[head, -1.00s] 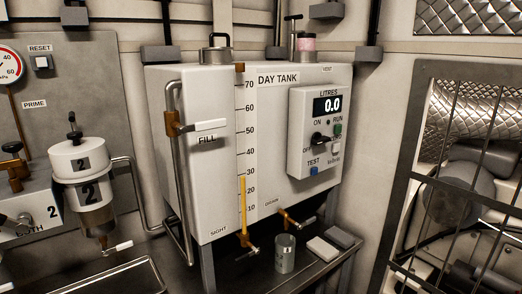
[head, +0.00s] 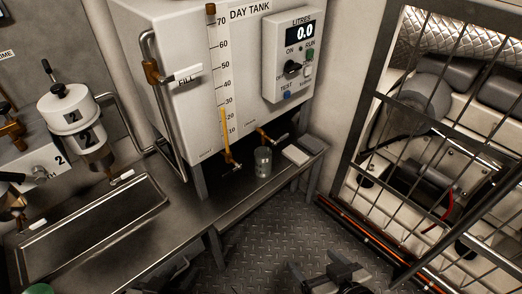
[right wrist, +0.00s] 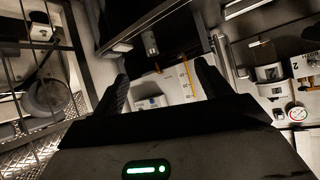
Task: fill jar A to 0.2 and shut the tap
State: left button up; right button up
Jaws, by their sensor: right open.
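A small grey jar (head: 263,162) stands upright on the metal shelf under the day tank (head: 180,125); no letter on it is readable. The brass drain tap (head: 268,137) sticks out of the tank just above and behind the jar, with a pale handle pointing right. No stream is visible. A second brass tap (head: 232,163) sits below the amber sight strip. My right gripper (head: 320,268) is open and empty, low in front of the shelf; its spread fingers also show in the right wrist view (right wrist: 160,72). My left gripper (head: 176,270) is low at the bottom edge, its jaws unclear.
The litres display (head: 306,31) reads 0.0. A shallow tray (head: 95,222) lies at left. A barred guard (head: 345,130) stands at right. The floor (head: 262,240) before the shelf is clear.

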aim_at(281, 139)
jog(key=k, duration=0.2)
jog(key=z, duration=0.5)
jog(key=i, duration=0.6)
jog(key=u, duration=0.4)
jog(key=k, duration=0.35)
jog(key=z, duration=1)
jog(key=i, duration=0.7)
jog(key=u, duration=1.65)
